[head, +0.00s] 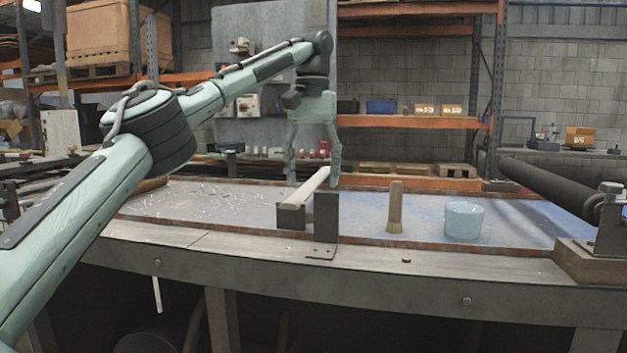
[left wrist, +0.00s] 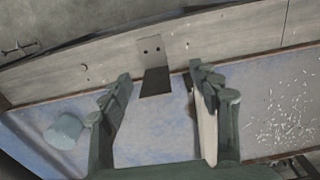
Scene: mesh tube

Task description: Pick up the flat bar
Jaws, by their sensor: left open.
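The flat bar (head: 305,187) is a long pale strip. In the head view it lies raised above the bench, with its near end over a dark low support (head: 291,217). My left gripper (head: 313,181) points down with its fingers apart on either side of the bar's far part, and it is open. In the left wrist view my left gripper (left wrist: 160,80) also shows open, and the bar (left wrist: 207,135) appears as a pale strip along the inner side of the right-hand finger, partly hidden by it. Whether they touch, I cannot tell. My right gripper is not in view.
A dark upright bracket (head: 326,218) stands beside the bar's near end. A brush (head: 395,208) and a pale blue tub (head: 464,219) stand to the right. A black roller (head: 550,188) is at the far right. White flecks lie on the bench's left part.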

